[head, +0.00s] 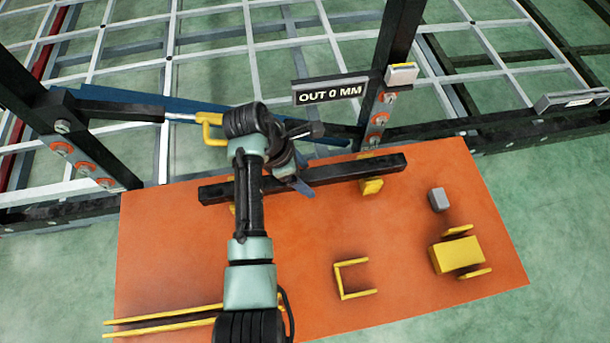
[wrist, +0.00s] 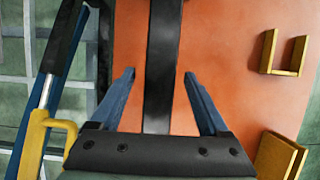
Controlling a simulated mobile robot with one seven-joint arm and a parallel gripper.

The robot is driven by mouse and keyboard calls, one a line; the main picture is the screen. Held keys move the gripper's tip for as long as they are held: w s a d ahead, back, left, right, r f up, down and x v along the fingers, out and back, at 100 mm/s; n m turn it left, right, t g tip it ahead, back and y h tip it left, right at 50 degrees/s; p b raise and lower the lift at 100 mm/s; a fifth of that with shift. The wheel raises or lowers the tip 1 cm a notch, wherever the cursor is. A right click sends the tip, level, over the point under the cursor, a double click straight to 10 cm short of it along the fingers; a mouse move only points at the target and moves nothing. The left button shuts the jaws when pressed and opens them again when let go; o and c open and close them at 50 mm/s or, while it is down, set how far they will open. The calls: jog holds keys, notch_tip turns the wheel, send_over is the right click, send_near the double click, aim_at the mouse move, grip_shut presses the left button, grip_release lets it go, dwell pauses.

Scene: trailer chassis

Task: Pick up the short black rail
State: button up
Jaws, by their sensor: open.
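The short black rail (head: 345,172) lies across yellow supports (head: 371,186) on the orange sheet (head: 400,260) in the head view. My arm covers part of its left half. My gripper (head: 302,187) is over the rail's middle, its blue fingers pointing down. In the wrist view the fingers of my gripper (wrist: 160,74) are spread apart, and the black rail (wrist: 163,50) runs lengthwise between them with a gap on each side. Nothing is gripped. How far the fingertips are above or beside the rail is hard to tell.
A yellow U-shaped piece (head: 350,279), a yellow block (head: 455,254) and a small grey block (head: 438,199) sit on the sheet's right. Long yellow bars (head: 165,320) lie front left. Black posts (head: 398,45) and a sign reading "OUT 0 MM" (head: 330,90) stand behind.

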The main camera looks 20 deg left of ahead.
grip_shut()
dwell(0.4)
dwell(0.9)
jog(key=shift+w+r, duration=0.1)
jog(key=shift+r, duration=0.05)
